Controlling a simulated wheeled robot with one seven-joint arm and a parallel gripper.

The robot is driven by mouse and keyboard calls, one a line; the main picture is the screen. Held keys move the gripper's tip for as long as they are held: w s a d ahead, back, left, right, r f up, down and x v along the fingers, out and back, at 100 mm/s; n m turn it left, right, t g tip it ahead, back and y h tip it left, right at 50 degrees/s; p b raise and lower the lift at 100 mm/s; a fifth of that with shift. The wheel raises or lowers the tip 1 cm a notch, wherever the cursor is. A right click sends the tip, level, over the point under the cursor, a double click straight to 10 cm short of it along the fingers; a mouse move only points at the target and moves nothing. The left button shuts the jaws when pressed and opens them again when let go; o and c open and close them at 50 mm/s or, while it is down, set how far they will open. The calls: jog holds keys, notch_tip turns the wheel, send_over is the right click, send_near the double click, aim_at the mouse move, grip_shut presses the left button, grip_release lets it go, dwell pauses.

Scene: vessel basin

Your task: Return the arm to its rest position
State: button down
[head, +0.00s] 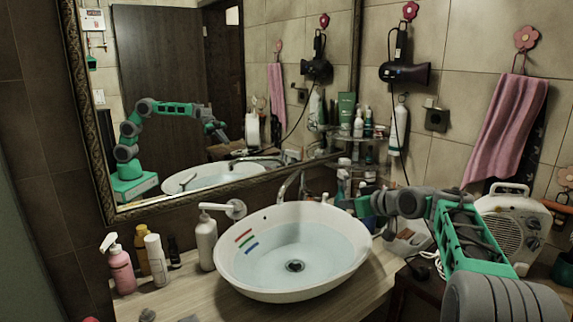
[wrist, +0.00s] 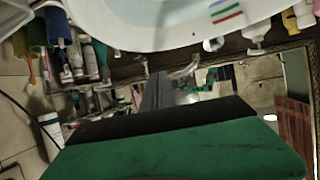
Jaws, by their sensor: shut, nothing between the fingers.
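My arm enters the head view from the lower right, with green and grey links. It reaches left to my gripper (head: 343,203), which is beside the right rim of the white basin (head: 240,274) and above the counter. In the wrist view my gripper (wrist: 158,90) shows as grey fingers close together with nothing between them. The basin also shows upside down at the top of the wrist view (wrist: 150,38). It holds clear water over a dark drain, and coloured stripes mark its inner wall.
A faucet (head: 288,187) stands behind the basin. Bottles (head: 120,267) and a soap pump (head: 206,240) stand on the left of the wooden counter (head: 190,292). A white heater (head: 512,228) is right of my arm. A framed mirror (head: 230,166), glass shelves and a hanging hair dryer (head: 405,73) line the wall.

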jog(key=s+f+m+g+h, duration=0.2)
jog(key=s+f, duration=0.3)
jog(key=s, duration=0.8)
jog(key=s+a+f+m+g+h, duration=0.1)
jog(key=s+f, duration=0.5)
jog(key=s, duration=0.7)
jog(key=s+a+f+m+g+h, duration=0.1)
jog(key=s+f+m+g+h, duration=0.2)
jog(key=s, duration=1.1)
notch_tip(320, 180, down, 3)
jog(key=shift+r+g+h+p, duration=0.1)
jog(key=shift+g+h+p, duration=0.2)
jog(key=shift+g, duration=0.7)
jog(key=c, duration=2.2)
grip_release()
jog(key=shift+a, duration=0.1)
